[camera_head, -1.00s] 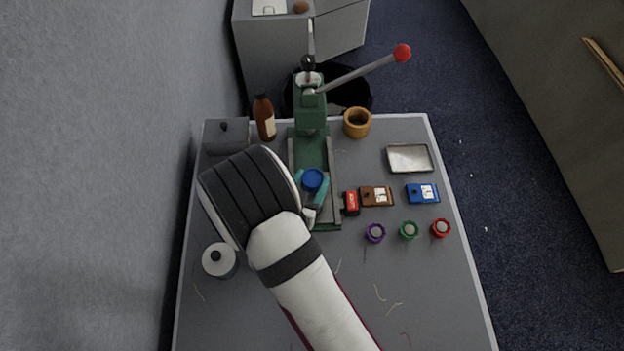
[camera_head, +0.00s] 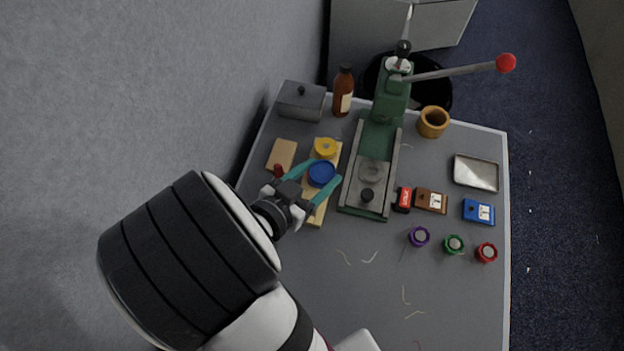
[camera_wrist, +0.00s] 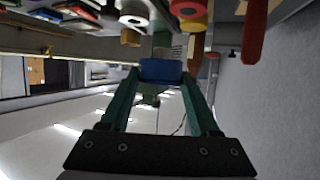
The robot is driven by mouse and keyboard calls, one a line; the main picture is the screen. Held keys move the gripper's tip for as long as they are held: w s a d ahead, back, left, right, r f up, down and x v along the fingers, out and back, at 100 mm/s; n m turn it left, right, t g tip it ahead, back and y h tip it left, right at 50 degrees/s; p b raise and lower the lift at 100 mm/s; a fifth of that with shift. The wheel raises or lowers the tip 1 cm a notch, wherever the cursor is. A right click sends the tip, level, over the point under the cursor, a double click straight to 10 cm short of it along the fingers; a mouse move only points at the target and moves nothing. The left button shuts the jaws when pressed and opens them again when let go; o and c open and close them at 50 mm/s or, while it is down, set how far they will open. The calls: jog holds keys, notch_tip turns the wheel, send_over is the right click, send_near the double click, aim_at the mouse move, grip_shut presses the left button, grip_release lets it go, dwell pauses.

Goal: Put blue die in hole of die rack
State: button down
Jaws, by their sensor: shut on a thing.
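The blue die (camera_head: 321,173) is a round blue piece held between the teal fingers of my gripper (camera_head: 319,176). In the wrist view the blue die (camera_wrist: 161,71) sits between the fingertips. The die rack (camera_head: 316,214) is a pale wooden strip left of the green press, with a yellow die (camera_head: 325,148) at its far part. In the head view my gripper and the blue die overlap the middle of the rack and hide part of it. I cannot tell how high the blue die is above the rack or whether it touches.
The green press (camera_head: 380,140) with its red-knobbed lever stands right of the rack. A wooden block (camera_head: 282,154), grey lidded box (camera_head: 302,100) and brown bottle (camera_head: 343,92) are left and behind. Purple (camera_head: 419,237), green (camera_head: 454,244) and red (camera_head: 486,252) dies stand at right.

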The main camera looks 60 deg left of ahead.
jog(key=s+f, duration=0.1)
jog(key=f, duration=0.1)
jog(key=s+f, duration=0.1)
jog(key=f, duration=0.2)
jog(key=s+d+f, duration=0.1)
jog(key=f, duration=0.2)
jog(key=shift+s+f, duration=0.25)
jog(key=shift+f, duration=0.25)
jog(key=shift+f, duration=0.25)
jog(key=shift+c, duration=2)
grip_release()
jog(key=shift+r, duration=0.1)
jog(key=shift+r, duration=0.35)
jog(key=v, duration=1.2)
